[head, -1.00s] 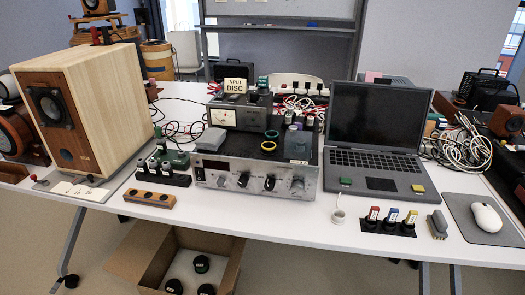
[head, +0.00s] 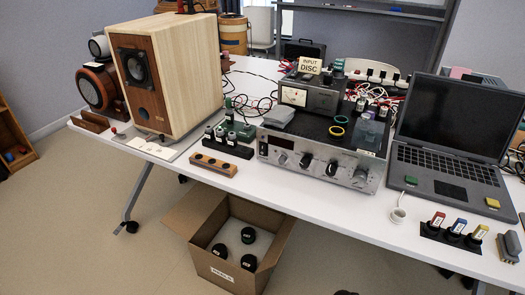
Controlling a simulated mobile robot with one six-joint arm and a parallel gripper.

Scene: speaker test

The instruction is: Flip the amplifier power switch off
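The silver amplifier (head: 318,160) stands on the white table right of centre. Its front panel carries a dark display at the left, several black knobs and a larger silver knob at the right. A meter unit (head: 308,94) with a lit white dial and a card reading "INPUT DISC" (head: 310,65) stands on or just behind the amplifier. A yellow ring (head: 336,131) and a grey block lie on its top. My gripper is not in view.
A wooden speaker (head: 186,78) stands at the left, an open laptop (head: 447,150) at the right. A wooden block with holes (head: 213,165) and colored plugs (head: 455,231) lie near the front edge. An open cardboard box (head: 224,265) is on the floor. Cables run behind.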

